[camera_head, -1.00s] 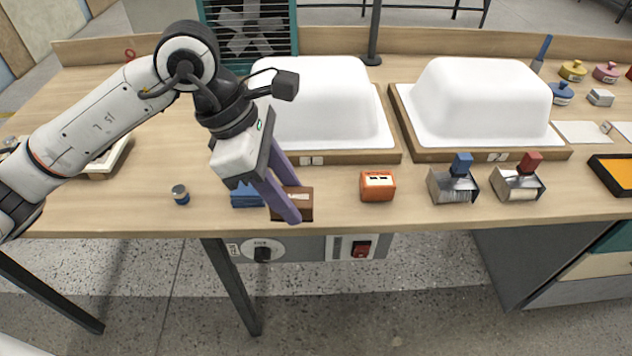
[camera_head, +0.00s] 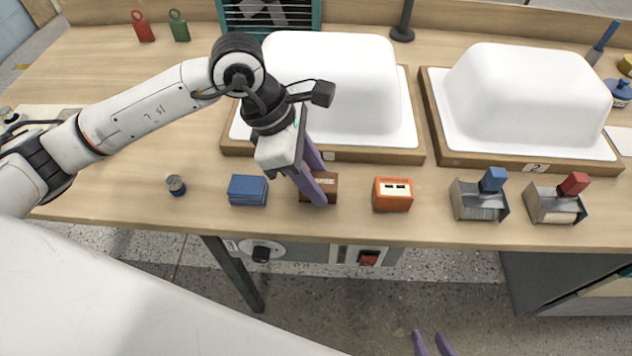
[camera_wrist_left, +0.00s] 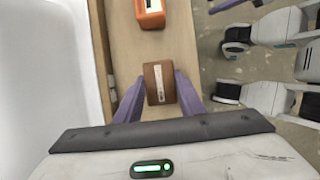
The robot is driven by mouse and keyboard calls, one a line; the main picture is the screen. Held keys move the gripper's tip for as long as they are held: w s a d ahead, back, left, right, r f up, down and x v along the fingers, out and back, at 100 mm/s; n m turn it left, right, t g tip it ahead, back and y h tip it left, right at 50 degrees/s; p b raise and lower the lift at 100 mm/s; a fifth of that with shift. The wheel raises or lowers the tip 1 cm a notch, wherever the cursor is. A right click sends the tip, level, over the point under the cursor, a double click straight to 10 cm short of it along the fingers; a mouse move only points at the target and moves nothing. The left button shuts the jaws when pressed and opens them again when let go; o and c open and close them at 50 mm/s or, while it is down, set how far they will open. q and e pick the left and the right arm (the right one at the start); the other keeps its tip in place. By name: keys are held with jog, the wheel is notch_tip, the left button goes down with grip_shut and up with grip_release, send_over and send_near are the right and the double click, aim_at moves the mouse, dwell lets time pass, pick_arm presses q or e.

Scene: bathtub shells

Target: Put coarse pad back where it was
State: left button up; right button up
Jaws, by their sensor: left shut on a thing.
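A brown block with a pale label (camera_head: 331,185), apparently the coarse pad, is between the purple fingers of my left gripper (camera_head: 315,190) near the table's front edge. In the left wrist view the block (camera_wrist_left: 158,78) sits between both fingers of that gripper (camera_wrist_left: 158,98), which is shut on it. I cannot tell whether it touches the table. A stack of blue pads (camera_head: 248,190) lies just left of it. My right gripper (camera_head: 432,345) shows only its two fingertips at the bottom edge, apart and empty, in front of the table.
An orange box (camera_head: 392,194) stands right of the block. Two white tub shells (camera_head: 335,80) on wooden bases are behind. Two metal holders with a blue (camera_head: 480,198) and a red handle (camera_head: 558,203) stand further right. A small metal cup (camera_head: 176,185) stands left.

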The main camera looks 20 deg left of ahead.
pick_arm(q)
jog(key=shift+f, duration=1.1)
jog(key=o, duration=1)
jog(key=shift+r, duration=0.25)
jog(key=v, duration=1.1)
jog(key=shift+r+b, duration=0.3)
jog(key=shift+r, duration=0.05)
jog(key=shift+a, duration=0.15)
